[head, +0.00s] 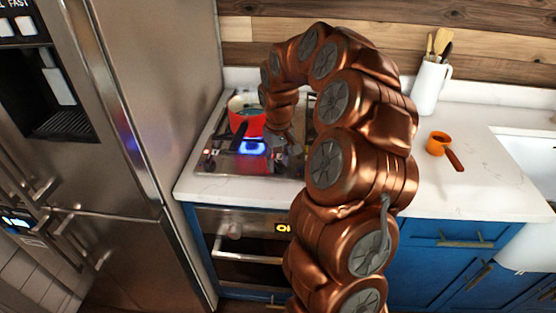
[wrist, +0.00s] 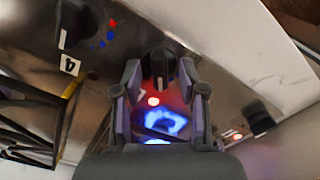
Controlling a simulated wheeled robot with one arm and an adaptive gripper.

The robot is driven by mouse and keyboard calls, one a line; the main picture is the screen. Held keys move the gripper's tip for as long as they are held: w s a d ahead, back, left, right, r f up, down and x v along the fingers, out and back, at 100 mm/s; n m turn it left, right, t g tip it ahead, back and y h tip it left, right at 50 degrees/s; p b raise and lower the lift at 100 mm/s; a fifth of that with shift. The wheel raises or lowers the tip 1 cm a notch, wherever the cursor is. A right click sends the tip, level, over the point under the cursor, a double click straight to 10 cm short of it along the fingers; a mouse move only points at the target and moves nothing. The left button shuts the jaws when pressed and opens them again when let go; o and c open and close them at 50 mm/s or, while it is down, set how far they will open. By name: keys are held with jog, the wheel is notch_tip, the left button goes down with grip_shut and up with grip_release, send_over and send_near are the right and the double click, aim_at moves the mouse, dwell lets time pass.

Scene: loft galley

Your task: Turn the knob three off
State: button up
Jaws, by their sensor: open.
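In the wrist view a black knob (wrist: 158,66) stands between the two fingers of my open gripper (wrist: 158,74). I cannot tell whether the fingers touch it. A red light and a blue glow show below it. Another black knob (wrist: 72,22) is at the upper left, with red and blue dots beside it. A third black knob (wrist: 260,116) is at the right, with a red light near it. I cannot tell for sure which number belongs to which knob. In the head view my gripper is over the front of the cooktop (head: 222,160), largely hidden by my arm.
A red pot (head: 247,118) with a dark handle stands on the cooktop, left of my gripper. The steel fridge (head: 160,90) is close on the left. An orange pan (head: 438,146) and a white utensil jug (head: 428,88) stand on the counter at right. The oven is below.

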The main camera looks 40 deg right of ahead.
grip_shut()
jog(key=shift+f+b, duration=0.1)
jog(key=shift+b, duration=0.25)
jog(key=shift+d+f+m+b, duration=0.1)
jog(key=shift+f+m+b, duration=0.1)
jog(key=shift+m+b, duration=0.55)
jog(key=shift+f+m+b, duration=0.1)
jog(key=shift+m+b, duration=0.45)
jog(key=shift+b, duration=0.7)
jog(key=m+b, duration=0.3)
jog(key=shift+r+b, duration=0.2)
jog(key=shift+b, duration=0.2)
jog(key=shift+m+b, duration=0.45)
jog(key=shift+m, duration=0.15)
jog(key=shift+r, duration=0.15)
